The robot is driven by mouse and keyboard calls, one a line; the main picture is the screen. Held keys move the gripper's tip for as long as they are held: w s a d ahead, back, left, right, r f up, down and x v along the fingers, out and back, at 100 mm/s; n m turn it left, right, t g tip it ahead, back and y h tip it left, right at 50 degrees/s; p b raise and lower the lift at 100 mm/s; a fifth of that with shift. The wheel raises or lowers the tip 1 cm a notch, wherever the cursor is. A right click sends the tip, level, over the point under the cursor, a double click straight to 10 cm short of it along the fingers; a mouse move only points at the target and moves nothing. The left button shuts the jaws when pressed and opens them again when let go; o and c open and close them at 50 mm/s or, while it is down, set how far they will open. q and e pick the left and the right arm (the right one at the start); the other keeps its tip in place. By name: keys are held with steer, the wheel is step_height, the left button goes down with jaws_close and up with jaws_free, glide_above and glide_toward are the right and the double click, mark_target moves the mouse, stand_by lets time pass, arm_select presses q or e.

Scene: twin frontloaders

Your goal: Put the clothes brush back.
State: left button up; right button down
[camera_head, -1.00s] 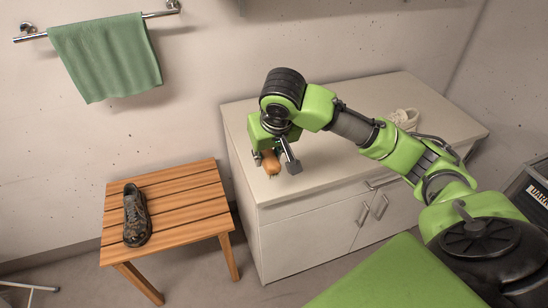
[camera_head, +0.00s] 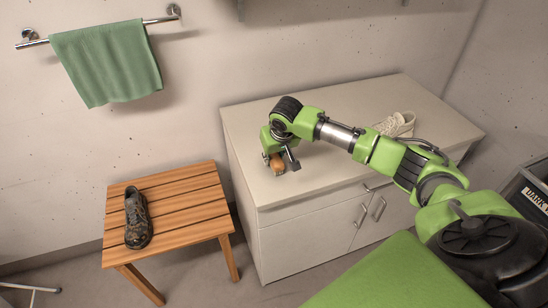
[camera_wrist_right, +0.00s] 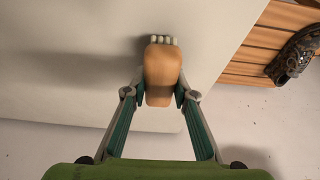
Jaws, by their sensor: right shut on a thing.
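The clothes brush (camera_head: 277,160) has an orange-brown wooden body and pale bristles. It is between the fingers of my right gripper (camera_head: 279,163), low over the left part of the white cabinet top (camera_head: 330,165). In the right wrist view the brush (camera_wrist_right: 162,75) sits between the two fingertips of my right gripper (camera_wrist_right: 158,98), with pale bristle tufts at its far end. The gripper is shut on it. I cannot tell whether the brush touches the cabinet top. My left gripper is not in view.
A white shoe (camera_head: 397,124) stands on the cabinet top at the back right. A dark shoe (camera_head: 137,220) stands on a slatted wooden bench (camera_head: 190,205) left of the cabinet. A green towel (camera_head: 107,60) hangs on a wall rail.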

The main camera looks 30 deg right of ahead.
steer(key=shift+f, duration=0.45)
steer(key=c, duration=1.7)
jaws_free()
steer(key=shift+f, duration=0.15)
steer(key=v, duration=1.2)
steer(key=shift+b, duration=0.35)
